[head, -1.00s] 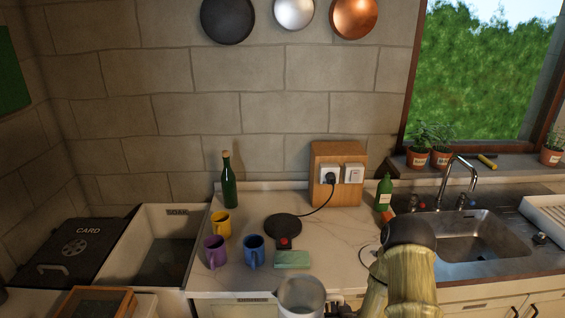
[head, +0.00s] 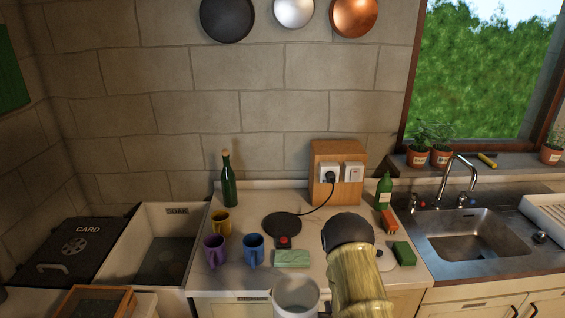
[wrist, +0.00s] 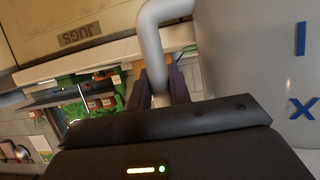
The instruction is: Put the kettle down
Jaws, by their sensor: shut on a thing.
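The kettle (head: 296,298) is a pale grey vessel at the bottom edge of the head view, partly cut off, in front of the counter. In the wrist view its grey body (wrist: 250,60) with blue marks fills the right side. My gripper (wrist: 163,92) is shut on its curved grey handle (wrist: 151,45). In the head view my arm hides the gripper. A round black base (head: 282,223) with a red button lies on the counter, corded to a socket. It is empty.
Yellow (head: 220,223), purple (head: 214,250) and blue (head: 254,249) mugs stand left of the base. A pale green block (head: 292,258) lies in front of it. A green bottle (head: 229,183) stands behind. A sink (head: 472,238) is at right, a soaking basin (head: 157,262) at left.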

